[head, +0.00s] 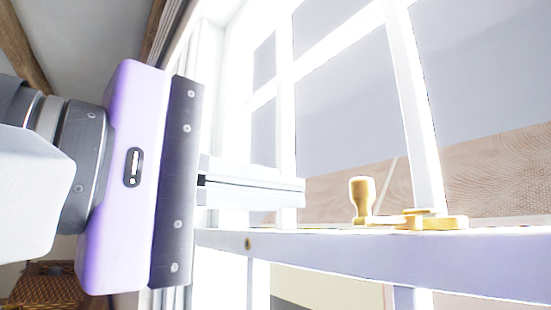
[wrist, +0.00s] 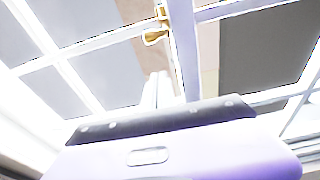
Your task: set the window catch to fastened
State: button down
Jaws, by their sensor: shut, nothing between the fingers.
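The window catch (head: 415,220) is brass and sits on the white meeting rail (head: 370,252) of the window, right of centre in the head view. Its upright round knob (head: 362,198) is at the left end, and a flat arm and base lie to the right along the rail. In the wrist view the catch (wrist: 155,30) shows near the top centre. My gripper (head: 303,192) is shut and empty, with its pale fingers just above the rail and left of the knob, apart from it. The fingertips also show in the wrist view (wrist: 158,76), below the catch.
White glazing bars (head: 410,100) and bright panes stand behind the catch. The white window frame (head: 208,90) rises at the left, close behind my gripper. A woven basket (head: 45,290) is at the lower left. The space between my fingertips and the knob looks clear.

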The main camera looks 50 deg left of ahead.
jog(key=shift+w+d+f+p, duration=0.1)
jog(key=shift+w+d+p, duration=0.15)
jog(key=shift+d+p, duration=0.25)
jog(key=shift+w+d+r+p, duration=0.1)
jog(key=shift+w+d+p, duration=0.15)
jog(key=shift+d, duration=0.5)
jog(key=shift+w+d+f+p, duration=0.1)
jog(key=shift+w+d+p, duration=0.1)
jog(key=shift+d+p, duration=0.35)
jog(key=shift+d+f+y+b, duration=0.1)
jog(key=shift+d+y+b, duration=0.25)
jog(key=shift+b, duration=0.45)
